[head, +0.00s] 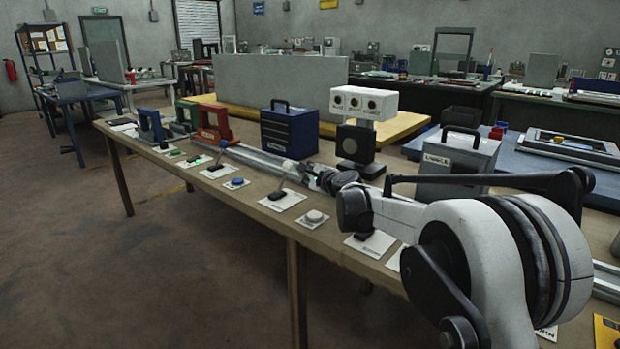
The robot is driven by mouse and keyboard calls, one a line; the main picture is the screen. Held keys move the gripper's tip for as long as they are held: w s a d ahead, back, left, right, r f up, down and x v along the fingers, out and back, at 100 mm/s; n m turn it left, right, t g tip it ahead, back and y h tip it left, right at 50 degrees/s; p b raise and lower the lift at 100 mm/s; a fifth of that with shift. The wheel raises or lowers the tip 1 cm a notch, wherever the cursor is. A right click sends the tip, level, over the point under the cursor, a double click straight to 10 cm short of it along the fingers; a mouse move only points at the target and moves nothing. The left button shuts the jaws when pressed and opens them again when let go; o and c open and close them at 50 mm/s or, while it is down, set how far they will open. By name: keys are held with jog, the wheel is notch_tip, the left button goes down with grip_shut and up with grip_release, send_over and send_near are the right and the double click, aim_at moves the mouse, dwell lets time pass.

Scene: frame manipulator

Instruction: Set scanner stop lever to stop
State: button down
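Control plates with buttons and small black levers line the front edge of the long workbench (155,160). My white and black arm reaches in from the right.
Blue, green and red frames (213,122), a blue box (289,130), a white box with round fittings (363,103) and a grey handled box (456,160) stand behind the plates. A grey panel (280,88) is farther back. The floor left of the bench is clear.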

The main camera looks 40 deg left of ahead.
aim_at(284, 177)
jog(key=shift+b+x, duration=0.35)
jog(key=shift+x, duration=1.55)
jog(key=shift+d+r, duration=0.1)
